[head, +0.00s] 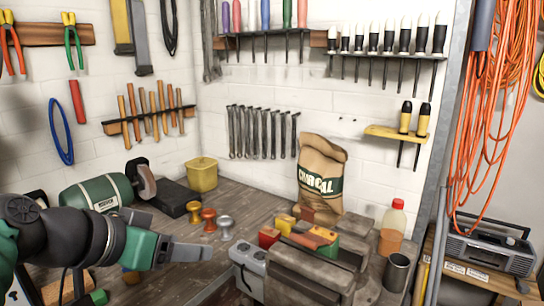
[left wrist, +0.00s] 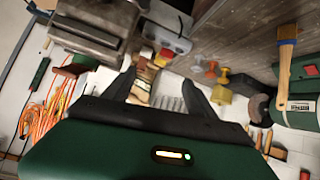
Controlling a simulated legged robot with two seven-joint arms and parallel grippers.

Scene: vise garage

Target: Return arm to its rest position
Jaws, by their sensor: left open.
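My left arm comes in from the left in the head view and reaches over the workbench. Its gripper (head: 200,252) points to the right, above the wooden bench top and left of a grey control box. In the left wrist view my left gripper (left wrist: 160,88) has its two dark fingers spread apart with nothing held between them. The grey metal vise (head: 312,270) is to the right of the gripper, apart from it. It also shows at the upper left of the left wrist view (left wrist: 92,28). My right gripper is not seen.
The workbench (head: 255,208) carries a green bench grinder (head: 95,193), several coloured knobs (head: 208,218), a yellow bin (head: 202,174), a charcoal bag (head: 321,175), a bottle (head: 393,225) and a metal cup (head: 397,272). A radio (head: 490,250) stands at the right. Tools hang on the wall.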

